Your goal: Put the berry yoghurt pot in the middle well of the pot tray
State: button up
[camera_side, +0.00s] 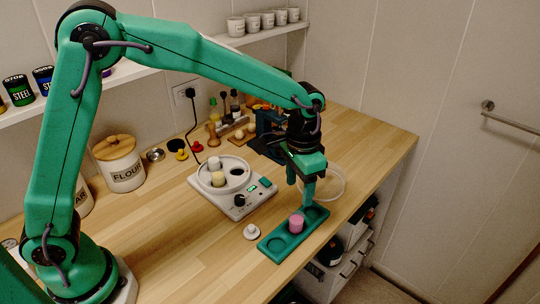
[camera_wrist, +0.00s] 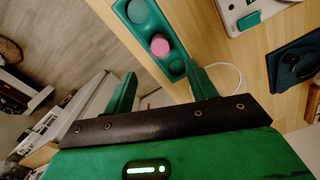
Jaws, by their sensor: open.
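The green pot tray (camera_side: 271,246) lies on the counter's front part, with round wells in a row. A pink pot (camera_side: 296,223), which looks like the berry yoghurt pot, stands upright in it and appears to sit in the middle well. The pot (camera_wrist: 160,45) and tray (camera_wrist: 122,8) also show in the wrist view. My gripper (camera_side: 300,184) is open and empty, above and behind the tray's right end, apart from the pot. In the wrist view my gripper's fingers (camera_wrist: 164,90) are spread, with the pot beyond them.
A white appliance (camera_side: 232,203) with a round top holding pale pots stands left of the tray. A small white knobbed lid (camera_side: 252,232) lies beside the tray. A clear round bowl (camera_side: 338,184) is behind my gripper. The left front counter is clear.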

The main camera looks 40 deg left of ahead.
jog(key=shift+r, duration=0.65)
jog(key=s+a+r+n+t, duration=0.2)
jog(key=s+a+r+t, duration=0.1)
jog(key=s+a+r, duration=0.6)
jog(key=s+a+r+n+t, duration=0.1)
jog(key=s+a+n+t, duration=0.1)
jog(key=s+a, duration=0.7)
jog(key=s, duration=0.3)
jog(key=shift+r+n+t, duration=0.2)
jog(key=shift+n+t, duration=0.1)
